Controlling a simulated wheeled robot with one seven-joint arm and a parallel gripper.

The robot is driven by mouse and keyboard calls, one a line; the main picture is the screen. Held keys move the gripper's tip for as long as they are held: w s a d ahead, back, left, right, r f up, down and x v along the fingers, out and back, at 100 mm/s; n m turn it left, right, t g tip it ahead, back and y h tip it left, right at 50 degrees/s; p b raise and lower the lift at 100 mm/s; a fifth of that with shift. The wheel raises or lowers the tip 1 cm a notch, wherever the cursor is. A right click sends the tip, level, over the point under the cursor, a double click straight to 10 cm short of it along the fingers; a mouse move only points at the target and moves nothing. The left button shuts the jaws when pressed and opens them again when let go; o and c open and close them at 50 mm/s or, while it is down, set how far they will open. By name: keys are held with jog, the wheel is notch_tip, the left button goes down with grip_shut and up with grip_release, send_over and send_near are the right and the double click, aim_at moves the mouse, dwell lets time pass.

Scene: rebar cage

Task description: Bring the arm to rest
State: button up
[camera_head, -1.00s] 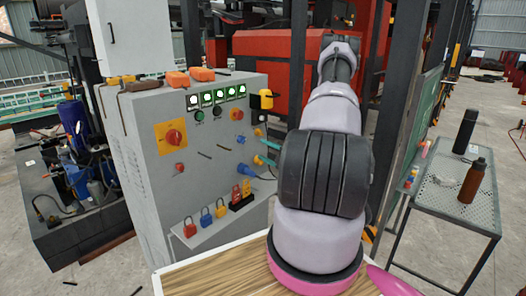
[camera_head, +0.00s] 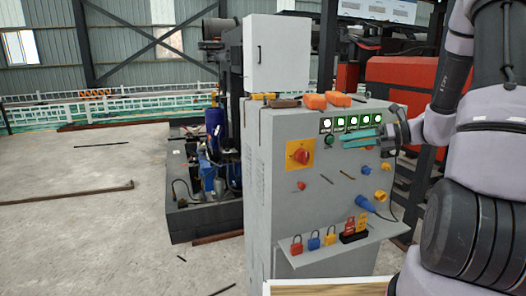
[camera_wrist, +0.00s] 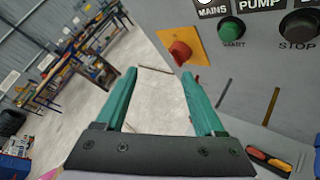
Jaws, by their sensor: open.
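My arm comes in from the right in the head view. My gripper (camera_head: 362,138) has teal fingers and is in front of the upper panel of the grey control cabinet (camera_head: 275,215), just below its row of green-lit indicators (camera_head: 345,122). In the wrist view my gripper (camera_wrist: 158,74) is open, with nothing between its two fingers. Past the right finger, the cabinet face shows a red rotary switch on a yellow plate (camera_wrist: 181,48) and a green button (camera_wrist: 231,31). I cannot tell the exact gap between the fingers and the panel.
A shelf (camera_head: 340,248) with several coloured padlocks juts from the cabinet's lower front. A blue plug (camera_head: 367,205) with a cable is close to my arm. Orange blocks (camera_head: 315,101) lie on the cabinet. Open concrete floor (camera_head: 90,200) stretches to the left.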

jog(key=s+a+r+n+g+h, duration=0.45)
jog(key=s+r+n+h, duration=0.2)
jog(key=s+n, duration=0.55)
jog(key=s+d+r+n+t+h, duration=0.2)
jog(key=s+r+n+t+h, duration=0.3)
jog(key=n, duration=0.8)
jog(key=s+r+t, duration=0.1)
jog(key=s+r, duration=0.2)
jog(key=r, duration=0.1)
jog(key=shift+d+r+n, duration=0.25)
jog(key=shift+r+n, duration=0.05)
jog(key=shift+n, duration=0.1)
